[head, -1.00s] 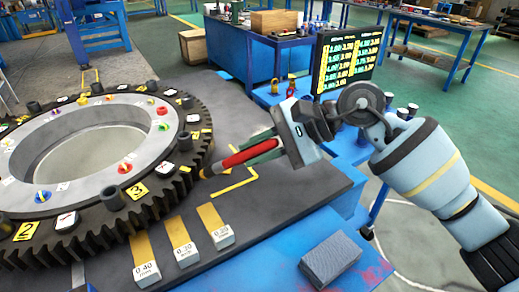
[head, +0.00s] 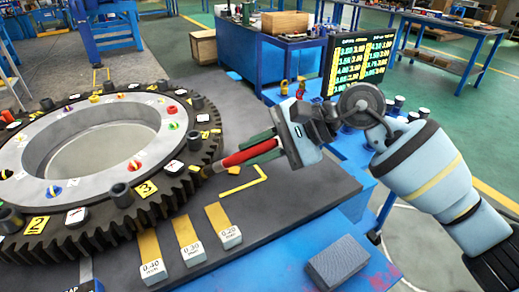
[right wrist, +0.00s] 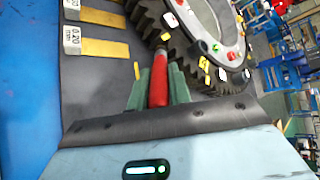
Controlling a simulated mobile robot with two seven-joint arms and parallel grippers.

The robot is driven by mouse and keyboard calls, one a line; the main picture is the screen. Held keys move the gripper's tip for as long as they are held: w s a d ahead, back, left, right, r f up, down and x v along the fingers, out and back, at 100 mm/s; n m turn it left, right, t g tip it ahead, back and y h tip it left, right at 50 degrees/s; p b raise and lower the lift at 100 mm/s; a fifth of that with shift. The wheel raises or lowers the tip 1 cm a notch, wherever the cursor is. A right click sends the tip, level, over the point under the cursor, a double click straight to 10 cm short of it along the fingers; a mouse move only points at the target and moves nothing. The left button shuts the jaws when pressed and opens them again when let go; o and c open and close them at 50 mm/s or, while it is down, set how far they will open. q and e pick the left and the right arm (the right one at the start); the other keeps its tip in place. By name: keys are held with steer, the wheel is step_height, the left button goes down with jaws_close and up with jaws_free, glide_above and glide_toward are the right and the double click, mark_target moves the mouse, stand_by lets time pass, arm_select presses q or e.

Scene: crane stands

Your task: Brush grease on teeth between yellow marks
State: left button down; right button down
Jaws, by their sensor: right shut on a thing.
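A large dark toothed gear ring (head: 170,200) with a grey inner ring lies on the bench at the left. Yellow numbered tags, such as the 3 tag (head: 147,187) and 2 tag (head: 37,224), sit on its top. My right gripper (head: 258,149) is shut on a red-handled brush (head: 238,157). The brush points left, its tip at the gear's right-hand teeth; I cannot tell whether it touches. The right wrist view also shows the red handle (right wrist: 158,82) between green fingers, pointing at the teeth (right wrist: 178,45). My left gripper is out of view.
Blocks labelled 0.40 (head: 152,270), 0.30 (head: 193,254) and 0.20 (head: 230,238) with yellow strips lie in front of the gear. A grey block (head: 337,260) lies at the front right. A monitor (head: 358,65) stands behind my right arm.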

steer(key=shift+w+d+r+b, duration=0.15)
steer(key=shift+w+b, duration=0.3)
steer(key=shift+w, duration=0.55)
steer(key=shift+w+d+f+b, duration=0.15)
steer(key=shift+w+b, duration=0.3)
steer(key=shift+w, duration=0.5)
steer(key=shift+r, duration=0.1)
steer(key=shift+s+p, duration=0.3)
steer(key=shift+s, duration=1.7)
